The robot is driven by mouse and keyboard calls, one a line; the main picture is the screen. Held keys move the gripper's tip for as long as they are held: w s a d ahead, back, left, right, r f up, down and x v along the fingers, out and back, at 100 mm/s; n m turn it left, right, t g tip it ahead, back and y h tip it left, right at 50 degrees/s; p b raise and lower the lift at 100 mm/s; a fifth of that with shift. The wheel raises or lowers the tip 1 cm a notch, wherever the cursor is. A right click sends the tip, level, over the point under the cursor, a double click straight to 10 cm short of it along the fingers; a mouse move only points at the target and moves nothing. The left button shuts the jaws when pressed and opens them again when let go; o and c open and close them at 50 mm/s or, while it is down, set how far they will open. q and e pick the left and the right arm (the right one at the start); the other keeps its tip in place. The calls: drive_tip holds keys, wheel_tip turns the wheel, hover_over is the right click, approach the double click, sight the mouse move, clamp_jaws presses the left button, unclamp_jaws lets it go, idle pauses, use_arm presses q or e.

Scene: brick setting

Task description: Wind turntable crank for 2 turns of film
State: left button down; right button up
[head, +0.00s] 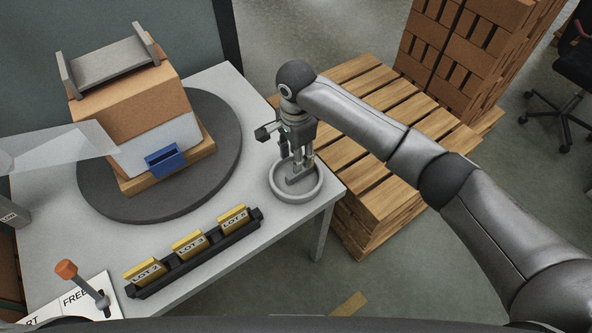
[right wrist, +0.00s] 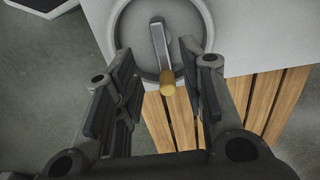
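The crank is a grey arm (right wrist: 158,42) with a yellow-tan knob (right wrist: 167,84) in a round pale dish (head: 294,198) at the table's right corner. My right gripper (head: 298,162) reaches down over the dish. In the right wrist view its fingers (right wrist: 164,95) are spread apart, with the knob between them in the picture; contact with either finger does not show. The dark round turntable (head: 222,132) carries a cardboard box stack (head: 130,100) on a wooden base. A translucent film sheet (head: 45,149) runs from the left edge to the stack. My left gripper is out of view.
A black rack (head: 152,290) with yellow "LOT" cards lies along the table's front edge. An orange-knobbed lever (head: 82,283) stands beside a "FREE" label at lower left. Wooden pallets (head: 365,150) and stacked bricks (head: 465,50) stand behind and right of the table.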

wheel_tip(320, 180, down, 8)
drive_tip(key=shift+r, duration=0.1)
drive_tip(key=shift+c, duration=0.4)
clamp_jaws()
